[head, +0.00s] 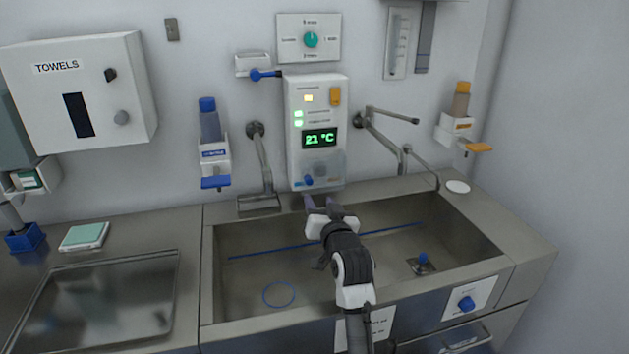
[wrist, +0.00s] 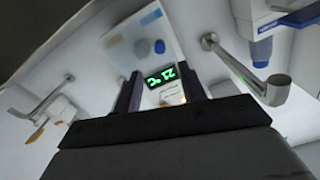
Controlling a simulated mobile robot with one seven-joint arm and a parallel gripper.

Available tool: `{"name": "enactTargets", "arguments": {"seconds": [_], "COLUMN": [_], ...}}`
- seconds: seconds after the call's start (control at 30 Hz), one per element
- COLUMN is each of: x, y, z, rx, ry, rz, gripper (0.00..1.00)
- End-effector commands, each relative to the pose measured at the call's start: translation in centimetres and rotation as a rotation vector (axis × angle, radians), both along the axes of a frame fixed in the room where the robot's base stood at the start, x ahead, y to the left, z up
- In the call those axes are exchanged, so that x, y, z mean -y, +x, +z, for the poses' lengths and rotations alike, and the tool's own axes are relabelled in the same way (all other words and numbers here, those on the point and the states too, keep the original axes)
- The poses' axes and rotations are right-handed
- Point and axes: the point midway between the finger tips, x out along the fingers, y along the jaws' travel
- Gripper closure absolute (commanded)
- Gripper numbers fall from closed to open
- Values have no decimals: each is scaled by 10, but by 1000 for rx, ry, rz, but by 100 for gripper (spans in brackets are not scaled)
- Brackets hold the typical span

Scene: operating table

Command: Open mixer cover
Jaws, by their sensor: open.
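The white mixer unit (head: 306,88) hangs on the wall above the sink, with a green 21 °C display and lit buttons. A translucent greyish panel (head: 331,164), which looks like the mixer cover, lies over its lower front; a small blue knob (head: 308,181) shows at its lower left. My gripper (head: 322,203) is open and empty, just below the unit's lower edge, fingers pointing toward it. In the wrist view the unit (wrist: 165,30) appears rotated, its display between my two dark fingers (wrist: 160,82). Whether a finger touches the cover cannot be told.
A tap (head: 262,158) stands left of the unit and a jointed lever arm (head: 386,136) right of it. A blue-capped dispenser (head: 213,150) and an orange one (head: 457,127) flank them. The steel sink (head: 225,285) lies below. Wall dial plate (head: 290,38) is above.

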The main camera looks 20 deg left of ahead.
Motion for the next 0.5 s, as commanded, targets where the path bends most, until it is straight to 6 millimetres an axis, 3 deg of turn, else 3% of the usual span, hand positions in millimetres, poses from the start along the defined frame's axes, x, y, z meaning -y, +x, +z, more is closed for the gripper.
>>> {"name": "enactTargets", "arguments": {"seconds": [0.3, 0.5], "x": [-35, -47], "y": [51, 67], "z": [3, 2], "rx": [1, 2], "ry": [-2, -1], "rz": [1, 2], "gripper": [59, 59]}}
